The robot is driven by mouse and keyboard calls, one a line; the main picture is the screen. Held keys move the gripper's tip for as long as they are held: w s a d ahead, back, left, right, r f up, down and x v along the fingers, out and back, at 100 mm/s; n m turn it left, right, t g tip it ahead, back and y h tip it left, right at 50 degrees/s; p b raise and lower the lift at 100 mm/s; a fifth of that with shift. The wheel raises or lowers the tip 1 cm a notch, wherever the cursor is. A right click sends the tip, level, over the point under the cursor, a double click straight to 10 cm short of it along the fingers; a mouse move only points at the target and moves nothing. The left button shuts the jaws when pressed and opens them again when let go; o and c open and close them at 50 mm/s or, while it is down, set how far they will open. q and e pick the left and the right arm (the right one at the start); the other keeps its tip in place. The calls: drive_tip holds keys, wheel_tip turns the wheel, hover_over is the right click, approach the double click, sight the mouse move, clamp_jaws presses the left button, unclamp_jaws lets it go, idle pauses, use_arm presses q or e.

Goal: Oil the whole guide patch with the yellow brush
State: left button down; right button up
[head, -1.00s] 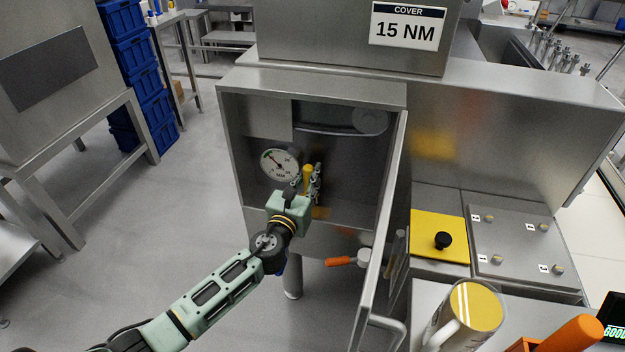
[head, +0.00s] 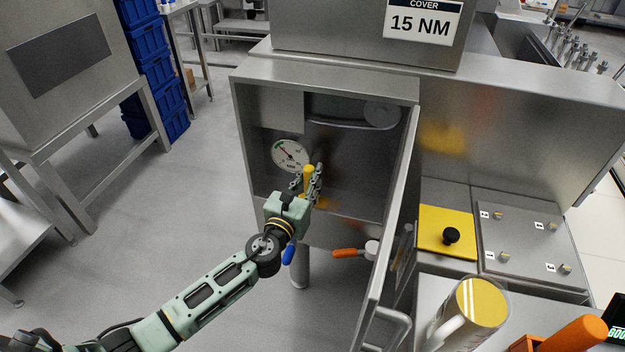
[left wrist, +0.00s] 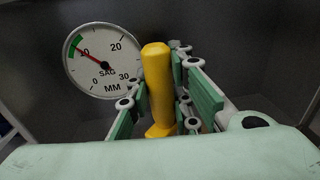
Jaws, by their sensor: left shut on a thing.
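The yellow brush (left wrist: 158,88) stands roughly upright between the fingers of my left gripper (head: 308,184). My left gripper is shut on its handle; the fingers also show on both sides of it in the left wrist view. The brush's bristle end is hidden. My left gripper is at the open front of the steel cabinet (head: 330,88), just right of and below the dial gauge (head: 290,155), which reads near 10 mm sag. I cannot make out the guide patch; the cabinet's dark inside and my gripper hide much. My right gripper is not in view.
The cabinet door (head: 397,210) stands open on the right. An orange-handled lever (head: 347,253) and a blue handle (head: 288,255) are below the opening.

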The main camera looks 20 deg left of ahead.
sight(308, 169)
use_arm(q)
drive_tip(key=shift+w+b, duration=0.3)
drive_tip(key=shift+w, duration=1.25)
drive_tip(key=shift+r, duration=0.3)
drive_tip(key=shift+w+a, duration=0.2)
drive_tip(key=shift+a, duration=0.45)
drive_tip(key=shift+s+d+f, duration=0.15)
drive_tip(key=shift+s+f, duration=0.15)
drive_tip(key=shift+s, duration=0.3)
drive_tip(key=shift+s+p, duration=0.35)
drive_tip(key=shift+s, duration=0.8)
drive_tip(key=shift+s+f, duration=0.1)
drive_tip(key=shift+s, duration=0.05)
wheel_tip(308, 169, up, 6)
drive_tip(key=p, duration=0.6)
